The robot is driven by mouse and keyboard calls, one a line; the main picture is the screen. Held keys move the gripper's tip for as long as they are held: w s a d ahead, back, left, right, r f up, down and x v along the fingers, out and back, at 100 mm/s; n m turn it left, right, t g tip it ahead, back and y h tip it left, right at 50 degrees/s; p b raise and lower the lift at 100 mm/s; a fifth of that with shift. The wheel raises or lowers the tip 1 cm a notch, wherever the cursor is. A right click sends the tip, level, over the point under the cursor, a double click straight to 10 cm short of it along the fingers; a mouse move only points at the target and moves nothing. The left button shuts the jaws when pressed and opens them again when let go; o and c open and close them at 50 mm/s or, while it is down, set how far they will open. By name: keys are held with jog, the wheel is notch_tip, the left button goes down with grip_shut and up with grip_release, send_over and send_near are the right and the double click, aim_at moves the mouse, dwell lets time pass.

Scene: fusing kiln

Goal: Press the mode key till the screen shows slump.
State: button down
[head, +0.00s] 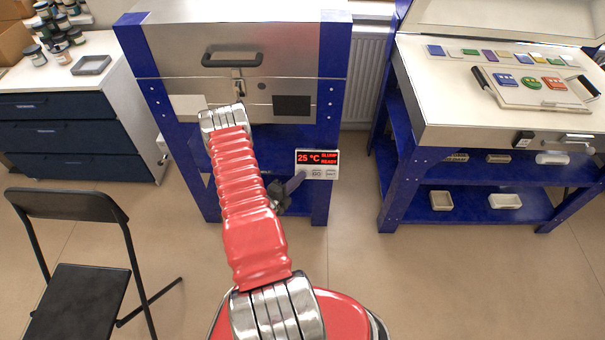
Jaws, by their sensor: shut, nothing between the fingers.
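The controller (317,154) is a small white box on the front right of the blue kiln stand. Its lit screen (316,158) shows red text: 25 °C, SLUMP and READY. Small keys lie in a row under the screen; one reads GO (317,174), and a key to its right (331,174) has lettering too small to read. My gripper (299,178) is shut and empty, with its tip at the controller's lower left corner. It covers that part of the key row. I cannot tell whether the tip touches a key.
The kiln (290,50) has a closed front with a dark handle (232,59). A black folding chair (80,290) stands at the left, near a drawer cabinet (70,135). A blue-legged bench (480,128) with glass pieces stands right. The floor (400,285) between is clear.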

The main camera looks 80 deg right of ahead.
jog(key=shift+a, duration=0.1)
jog(key=a+r, duration=0.1)
jog(key=a, duration=0.1)
jog(key=s+a+r, duration=0.1)
jog(key=r, duration=0.1)
jog(key=shift+a, duration=0.35)
dwell(0.4)
dwell(1.9)
